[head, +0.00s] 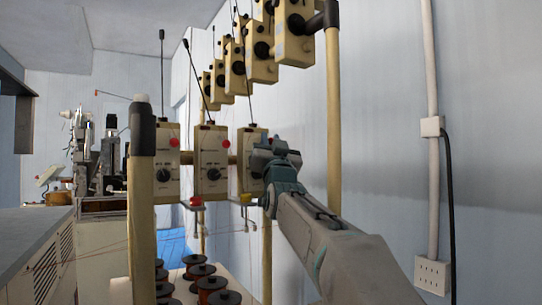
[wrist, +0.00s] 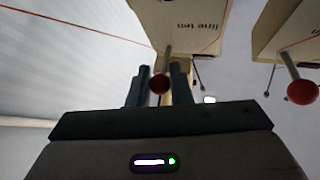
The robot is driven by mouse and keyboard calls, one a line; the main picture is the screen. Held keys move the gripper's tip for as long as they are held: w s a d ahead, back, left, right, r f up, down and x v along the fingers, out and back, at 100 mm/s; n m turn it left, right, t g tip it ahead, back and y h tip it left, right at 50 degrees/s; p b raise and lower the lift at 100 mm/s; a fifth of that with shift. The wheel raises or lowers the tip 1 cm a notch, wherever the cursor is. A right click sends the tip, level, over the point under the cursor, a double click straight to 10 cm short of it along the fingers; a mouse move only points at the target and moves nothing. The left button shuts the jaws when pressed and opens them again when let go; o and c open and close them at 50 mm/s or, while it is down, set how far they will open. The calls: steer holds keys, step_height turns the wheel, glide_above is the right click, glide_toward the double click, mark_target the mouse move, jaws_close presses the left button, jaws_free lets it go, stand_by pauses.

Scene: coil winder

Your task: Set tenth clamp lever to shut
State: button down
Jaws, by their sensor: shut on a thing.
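In the wrist view, a clamp lever with a dark red ball (wrist: 158,84) stands between the two dark fingers of my gripper (wrist: 162,73). The fingers are shut on it, close below the lettered edge of a cream box (wrist: 185,22). In the head view, my gripper (head: 270,150) is at the right end of the lower row of cream tensioner boxes, and the lever it holds is hidden there. Another lever with a red ball (wrist: 302,92) hangs from the neighbouring box (wrist: 285,28) at the right of the wrist view, apart from my fingers.
An upper row of cream boxes (head: 262,60) and a yellow post (head: 334,120) stand close above and beside my arm. Another post (head: 142,200) is at the left. Several dark red spools (head: 212,285) stand below. The pale wall (head: 390,120) is at the right.

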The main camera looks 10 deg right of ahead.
steer(key=shift+w+f+m+t+h+b, duration=0.15)
steer(key=shift+f+m+t+h+b, duration=0.55)
steer(key=shift+b, duration=0.6)
steer(key=shift+r, duration=0.15)
steer(key=shift+m+t+h+b, duration=0.3)
steer(key=shift+b, duration=0.05)
steer(key=c, duration=1.3)
jaws_free()
steer(key=shift+c, duration=0.2)
